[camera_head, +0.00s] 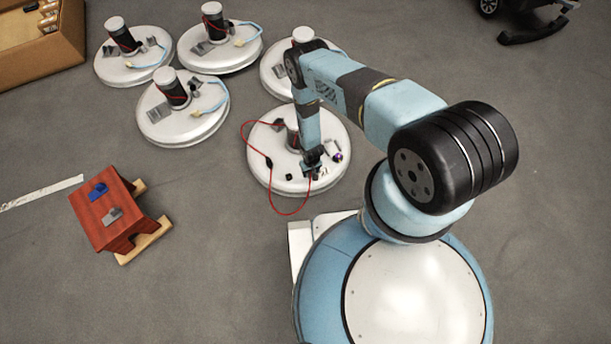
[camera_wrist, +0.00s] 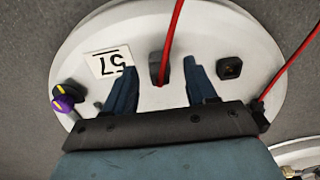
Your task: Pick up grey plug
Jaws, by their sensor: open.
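A dark grey plug-like piece (camera_wrist: 156,67) with a red cable rising from it sits on the white tank lid in the wrist view. My gripper (camera_wrist: 161,72) is open, with one blue finger on each side of that piece, and I cannot tell whether either touches it. In the head view my gripper (camera_head: 313,168) points down over the nearest white tank lid (camera_head: 262,178); the plug is hidden or too small to tell there. The red cable (camera_head: 245,137) loops out past the lid's left edge.
A red stool (camera_head: 97,222) with a blue and a grey piece stands left. Several similar lids lie behind; a cardboard box (camera_head: 62,48) is at back left.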

